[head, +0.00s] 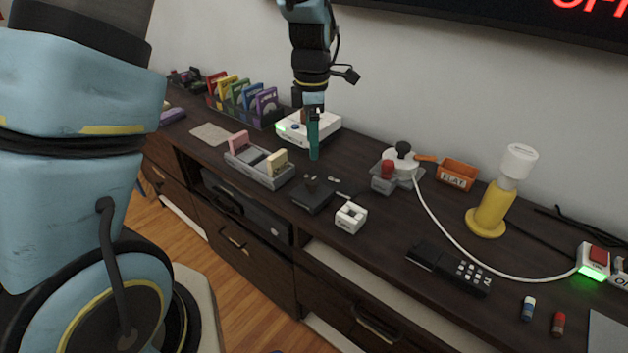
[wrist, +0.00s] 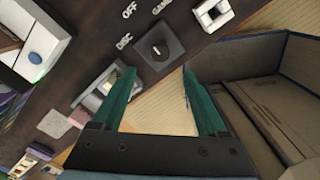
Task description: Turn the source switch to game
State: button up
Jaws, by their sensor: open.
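The source switch (wrist: 168,38) is a small black box with a round black knob (wrist: 156,48). The labels OFF, DISC and GAME lie around it on the dark cabinet top. A small pale mark shows on the knob; I cannot tell which label it points to. In the head view the switch (head: 313,195) sits near the cabinet's front edge. My gripper (wrist: 158,75) is open and empty, its teal fingers apart, with the switch beyond the fingertips. In the head view my gripper (head: 314,155) points down, above and behind the switch, apart from it.
A white console (head: 322,130) with a green light stands behind my gripper. A grey tray (head: 262,178) with cartridges is left of the switch. A white block (head: 351,217) is close on its right. A remote (head: 448,267), grey holder (head: 384,180) and yellow lamp (head: 490,210) stand farther right.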

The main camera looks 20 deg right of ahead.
aim_at(312, 180)
notch_tip(312, 180, down, 10)
jog(key=shift+f+p, duration=0.15)
jog(key=shift+p, duration=0.7)
grip_shut()
